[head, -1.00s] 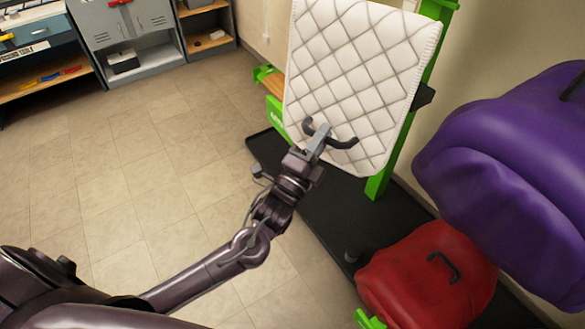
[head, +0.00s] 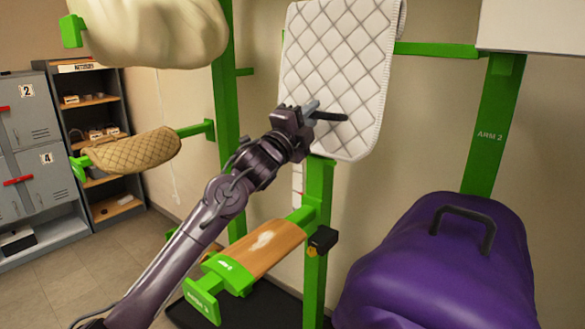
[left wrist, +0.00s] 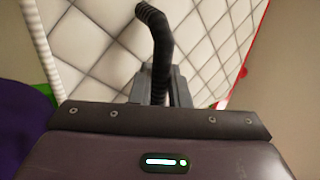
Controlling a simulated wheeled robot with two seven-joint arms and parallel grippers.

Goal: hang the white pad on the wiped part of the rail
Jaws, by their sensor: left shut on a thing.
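The white quilted pad (head: 335,75) hangs upright from my left gripper (head: 312,112), in front of the green frame. The gripper is shut on the pad's black handle (head: 331,117). The left wrist view shows the fingers (left wrist: 160,85) closed around this handle (left wrist: 158,35), with the pad (left wrist: 95,50) behind it. The rail (head: 278,246) is a wood-topped green arm below the pad, reaching toward me. A pale patch (head: 262,240) lies on its wood; I cannot tell whether it is wiped or smeared. The pad is apart from the rail. My right gripper is not in view.
A brown quilted pad (head: 133,150) sits on another arm at left, below a cream cover (head: 150,30). A purple cover (head: 450,265) with a black handle bulges at lower right. Green posts (head: 316,205) stand behind the rail, with a small black box (head: 322,240) beside it.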

